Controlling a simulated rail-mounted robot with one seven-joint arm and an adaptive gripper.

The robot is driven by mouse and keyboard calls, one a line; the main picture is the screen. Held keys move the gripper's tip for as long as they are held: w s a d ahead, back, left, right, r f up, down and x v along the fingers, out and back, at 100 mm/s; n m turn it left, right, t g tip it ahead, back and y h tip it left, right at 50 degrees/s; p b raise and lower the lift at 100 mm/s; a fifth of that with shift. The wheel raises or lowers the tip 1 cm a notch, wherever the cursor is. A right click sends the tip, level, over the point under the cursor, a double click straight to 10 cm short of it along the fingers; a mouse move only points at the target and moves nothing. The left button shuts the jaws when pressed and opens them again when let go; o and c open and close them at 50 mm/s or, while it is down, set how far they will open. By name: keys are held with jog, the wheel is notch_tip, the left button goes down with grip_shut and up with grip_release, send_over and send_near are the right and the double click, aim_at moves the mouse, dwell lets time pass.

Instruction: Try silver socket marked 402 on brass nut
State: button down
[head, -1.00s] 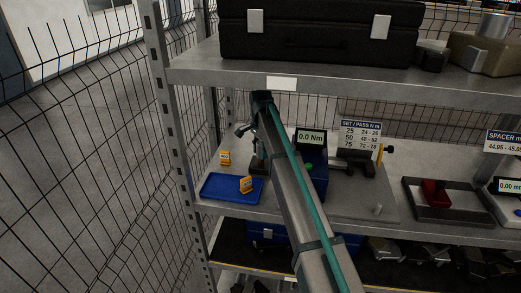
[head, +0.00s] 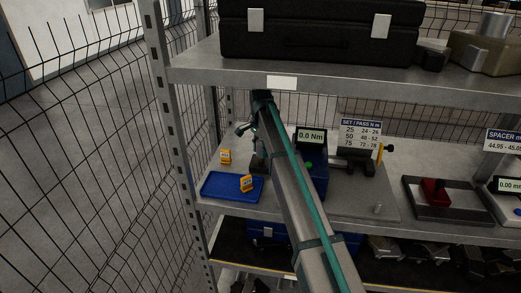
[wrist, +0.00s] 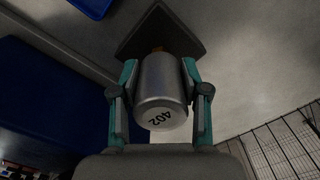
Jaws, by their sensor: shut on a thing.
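My gripper (wrist: 160,92) is shut on a silver socket (wrist: 160,85), with one teal finger on each side of it. The socket's near end face shows the mark 402. Beyond its far end is a dark block (wrist: 188,42), with a small bit of brass, likely the brass nut (wrist: 158,49), showing just past the socket's rim. I cannot tell whether the socket is around the nut or only in front of it. In the head view my gripper (head: 258,150) points down over the dark block (head: 258,170), and my arm hides part of both.
A blue tester (head: 318,185) reading 0.0 Nm stands close on the right. A shelf (head: 200,75) hangs above, and a post (head: 170,110) stands left.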

aim_at(260, 155)
jog(key=shift+f, duration=1.6)
dwell(1.7)
jog(key=shift+r, duration=0.1)
dwell(0.9)
jog(key=shift+r+p, duration=1.45)
jog(key=shift+r, duration=1.5)
jog(key=shift+a+f+b, duration=0.1)
jog(key=shift+f+b, duration=0.1)
jog(key=shift+b, duration=0.15)
